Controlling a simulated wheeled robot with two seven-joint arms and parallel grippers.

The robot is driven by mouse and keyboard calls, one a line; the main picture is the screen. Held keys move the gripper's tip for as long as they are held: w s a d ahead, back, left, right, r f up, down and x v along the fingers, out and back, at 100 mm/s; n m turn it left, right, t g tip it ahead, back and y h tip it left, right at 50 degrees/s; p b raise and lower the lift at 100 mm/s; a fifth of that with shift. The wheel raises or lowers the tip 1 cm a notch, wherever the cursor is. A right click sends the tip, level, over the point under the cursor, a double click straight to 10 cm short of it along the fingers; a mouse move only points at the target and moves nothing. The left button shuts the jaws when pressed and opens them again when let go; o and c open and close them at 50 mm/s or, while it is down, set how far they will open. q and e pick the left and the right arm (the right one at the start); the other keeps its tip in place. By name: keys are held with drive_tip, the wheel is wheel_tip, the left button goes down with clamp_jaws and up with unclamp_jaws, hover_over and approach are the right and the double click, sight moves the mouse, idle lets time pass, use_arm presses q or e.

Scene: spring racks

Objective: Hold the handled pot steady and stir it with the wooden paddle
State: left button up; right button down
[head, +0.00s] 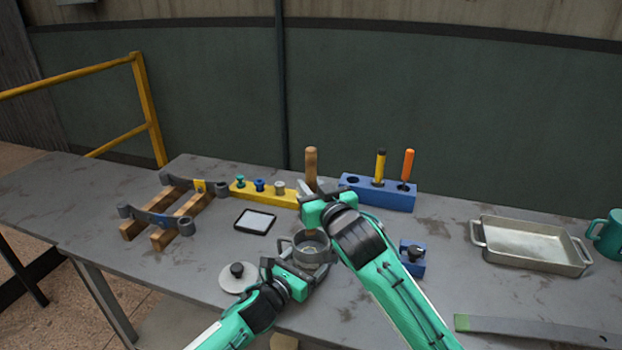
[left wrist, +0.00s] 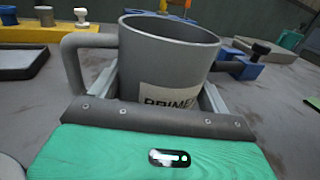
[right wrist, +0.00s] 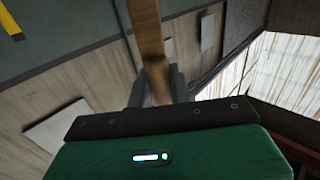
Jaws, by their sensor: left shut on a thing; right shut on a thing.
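The grey handled pot (head: 312,252) stands on the table, its inside empty-looking from here. In the left wrist view the pot (left wrist: 168,62) shows a "PRIME" label and a loop handle at left. My left gripper (head: 297,275) is shut on the pot, one finger on either side of it. The wooden paddle (head: 311,168) stands upright above and behind the pot. My right gripper (head: 318,203) is shut on the paddle, which also shows between its fingers in the right wrist view (right wrist: 149,45).
A round lid (head: 238,279) lies left of the pot, near a black-framed tray (head: 255,221). A yellow peg block (head: 262,193) and blue tool holder (head: 402,198) stand behind. A small blue block (head: 413,266) and metal pan (head: 530,246) are at right.

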hover_over(302, 253)
drive_tip(key=w+d, duration=0.2)
drive_tip(key=w, duration=0.2)
drive_tip(key=shift+s+d+f, duration=0.1)
drive_tip(key=shift+f, duration=5.15)
drive_tip(key=c, duration=2)
unclamp_jaws()
clamp_jaws()
